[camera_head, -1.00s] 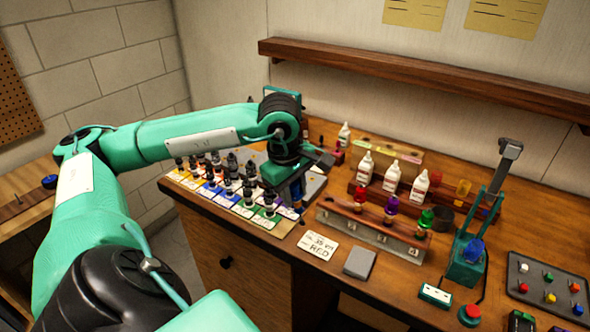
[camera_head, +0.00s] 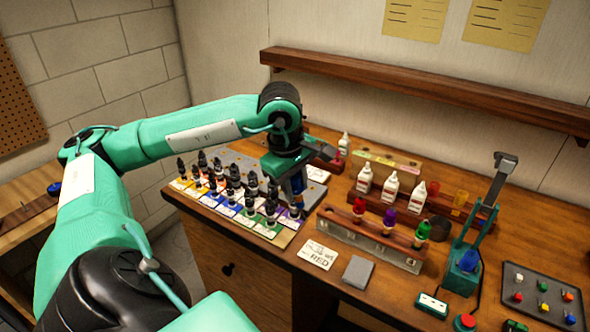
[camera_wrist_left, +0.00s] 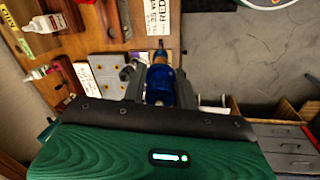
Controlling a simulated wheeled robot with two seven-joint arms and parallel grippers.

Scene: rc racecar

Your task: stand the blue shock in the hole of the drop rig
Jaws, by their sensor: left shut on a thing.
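My left gripper (camera_head: 297,190) is shut on a blue cylindrical piece, which appears to be the blue shock (camera_wrist_left: 160,84). It hangs over the bench by the right end of the bottle rows. In the left wrist view the blue body shows between the two fingers (camera_wrist_left: 158,88); the fingers hide part of it. The teal drop rig (camera_head: 464,274) stands at the right of the bench, well apart from the gripper, with a grey-topped upright. A blue part (camera_head: 468,260) sits at its base; the hole cannot be made out. My right gripper is not in view.
A shock rack (camera_head: 368,246) with red, purple and green pieces stands between gripper and rig. White bottles (camera_head: 390,186) stand behind it. A card (camera_head: 318,255) and grey block (camera_head: 358,272) lie in front. A button tray (camera_head: 541,291) is far right.

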